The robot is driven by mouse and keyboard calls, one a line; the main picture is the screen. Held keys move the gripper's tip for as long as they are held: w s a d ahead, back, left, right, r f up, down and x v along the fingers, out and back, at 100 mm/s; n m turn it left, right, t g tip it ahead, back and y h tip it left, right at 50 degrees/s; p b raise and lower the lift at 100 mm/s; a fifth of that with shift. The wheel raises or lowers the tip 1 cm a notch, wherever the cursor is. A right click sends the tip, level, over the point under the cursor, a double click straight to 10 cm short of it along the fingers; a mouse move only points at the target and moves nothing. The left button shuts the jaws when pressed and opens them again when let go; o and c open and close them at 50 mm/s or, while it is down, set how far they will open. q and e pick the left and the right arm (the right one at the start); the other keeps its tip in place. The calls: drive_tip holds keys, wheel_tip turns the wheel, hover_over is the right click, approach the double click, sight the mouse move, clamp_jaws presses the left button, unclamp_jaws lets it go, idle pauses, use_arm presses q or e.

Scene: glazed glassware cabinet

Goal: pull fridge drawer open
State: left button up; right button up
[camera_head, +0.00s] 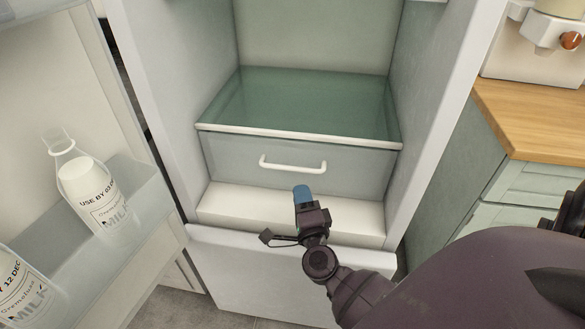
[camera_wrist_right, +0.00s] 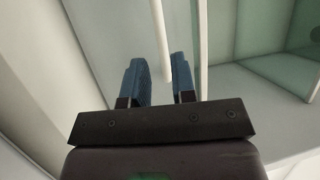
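The fridge drawer (camera_head: 230,155) is a translucent grey-green box with a white top rim, low inside the open fridge; its front sits back from the fridge's front edge. Its white bar handle (camera_head: 293,167) is on the middle of the front. My right gripper (camera_head: 302,193) is just below and in front of the handle in the head view. In the right wrist view its blue fingers (camera_wrist_right: 160,70) are apart, and the handle (camera_wrist_right: 160,40) shows in line with the gap between them. I cannot tell whether they touch it. My left gripper is not in view.
The open fridge door at the left holds milk bottles (camera_head: 90,190) in its shelf (camera_head: 150,200). The fridge's side walls (camera_head: 440,110) flank the drawer. A green cabinet with a wooden worktop (camera_head: 530,110) stands at the right. The white ledge (camera_head: 235,203) below the drawer is bare.

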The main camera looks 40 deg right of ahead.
sight(293, 168)
drive_tip(key=x, duration=0.8)
drive_tip(key=shift+w+d, duration=0.15)
drive_tip(key=shift+w, duration=0.25)
clamp_jaws()
